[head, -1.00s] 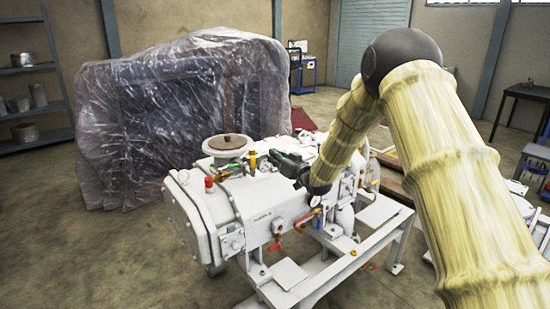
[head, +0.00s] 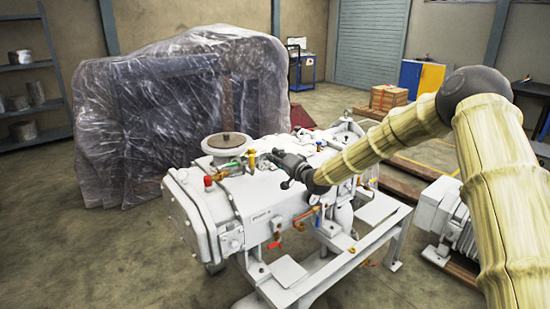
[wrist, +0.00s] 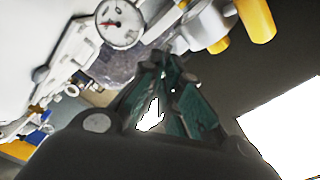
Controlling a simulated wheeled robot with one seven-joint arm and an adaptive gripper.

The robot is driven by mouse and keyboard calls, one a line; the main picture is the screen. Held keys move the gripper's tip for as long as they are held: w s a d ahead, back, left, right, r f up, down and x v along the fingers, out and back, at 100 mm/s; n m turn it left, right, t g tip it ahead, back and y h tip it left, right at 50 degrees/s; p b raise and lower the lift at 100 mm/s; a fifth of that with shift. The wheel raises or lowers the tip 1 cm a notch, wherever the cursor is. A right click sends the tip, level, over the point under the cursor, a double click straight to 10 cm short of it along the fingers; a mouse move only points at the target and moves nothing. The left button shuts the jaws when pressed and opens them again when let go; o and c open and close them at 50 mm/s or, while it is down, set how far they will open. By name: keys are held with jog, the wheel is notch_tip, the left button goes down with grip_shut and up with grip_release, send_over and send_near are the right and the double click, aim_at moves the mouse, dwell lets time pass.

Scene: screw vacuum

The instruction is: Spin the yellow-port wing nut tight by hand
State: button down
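The yellow port (head: 251,157) stands upright on top of the white vacuum pump (head: 285,207), left of my gripper in the head view. Its wing nut is too small to make out. My gripper (head: 268,156) is low over the pump top, pointing left, with its tips a little right of the yellow port. In the wrist view, the teal fingers of my gripper (wrist: 161,62) come together at the tips, with nothing clearly held. A yellow cylindrical part (wrist: 256,18) shows at the upper right there, apart from the fingers.
A gauge (wrist: 120,23) is near the fingers in the wrist view. On the pump are a red-capped fitting (head: 208,181), a green-handled part (head: 230,165) and a round flange (head: 229,143). A plastic-wrapped machine (head: 180,110) stands behind. Floor is clear at front left.

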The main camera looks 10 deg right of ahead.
jog(key=shift+f+m+b, duration=0.2)
jog(key=shift+m+b, duration=1.3)
jog(key=shift+m, duration=0.45)
jog(key=shift+f+m+b, duration=0.25)
jog(key=shift+m+b, duration=1.2)
jog(key=shift+m, duration=0.55)
jog(key=shift+f+m+b, duration=0.2)
jog(key=shift+m+b, duration=1.3)
jog(key=shift+m, duration=0.45)
jog(key=c, duration=1.6)
grip_release()
jog(key=shift+d+r, duration=0.1)
jog(key=shift+c, duration=0.2)
jog(key=v, duration=1.2)
